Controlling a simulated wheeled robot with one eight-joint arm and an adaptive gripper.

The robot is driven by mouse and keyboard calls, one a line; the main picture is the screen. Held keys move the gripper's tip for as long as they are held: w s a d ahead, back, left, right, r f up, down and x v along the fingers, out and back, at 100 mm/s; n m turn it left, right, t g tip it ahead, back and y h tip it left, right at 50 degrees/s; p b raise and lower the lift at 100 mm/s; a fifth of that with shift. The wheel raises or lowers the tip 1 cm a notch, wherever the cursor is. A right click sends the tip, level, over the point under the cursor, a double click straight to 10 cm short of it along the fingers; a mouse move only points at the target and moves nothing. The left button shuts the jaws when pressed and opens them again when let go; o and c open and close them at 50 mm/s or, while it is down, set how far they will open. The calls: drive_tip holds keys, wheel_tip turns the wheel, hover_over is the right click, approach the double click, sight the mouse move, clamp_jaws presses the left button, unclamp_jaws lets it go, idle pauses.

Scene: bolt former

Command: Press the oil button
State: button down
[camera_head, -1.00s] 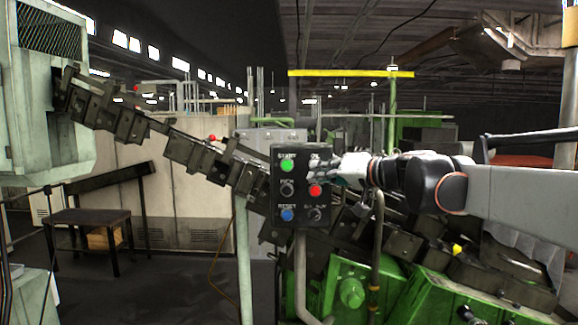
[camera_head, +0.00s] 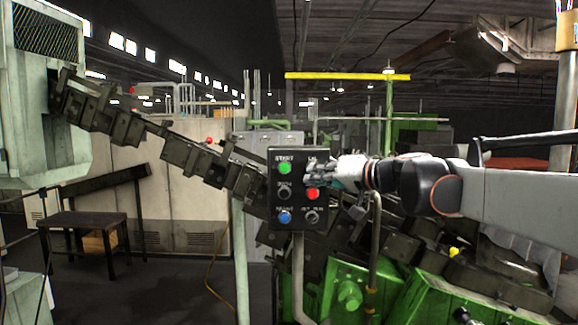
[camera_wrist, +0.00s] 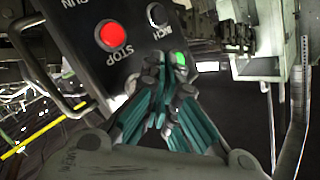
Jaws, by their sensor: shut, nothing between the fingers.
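The dark control box (camera_head: 298,233) stands upright in the middle of the head view. Its upper right label seems to read OIL, but the button below that label is hidden by my gripper (camera_head: 312,173). The gripper reaches in from the right, in front of the box's upper right part, just above the red button (camera_head: 312,194). In the wrist view my gripper (camera_wrist: 166,70) is shut and empty, its fingertips at the box face, next to the red STOP button (camera_wrist: 110,36). I cannot tell whether the tips touch the hidden button.
The green START button (camera_head: 285,168) is left of my fingertips; it seems to show beyond them in the wrist view (camera_wrist: 181,58). The blue RESET button (camera_head: 285,217) and dark knobs (camera_head: 284,191) share the box face. Green machinery (camera_head: 350,293) stands below right.

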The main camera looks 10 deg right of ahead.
drive_tip(key=shift+w, duration=0.15)
drive_tip(key=shift+w+d, duration=0.1)
drive_tip(key=shift+w, duration=0.2)
idle(0.3)
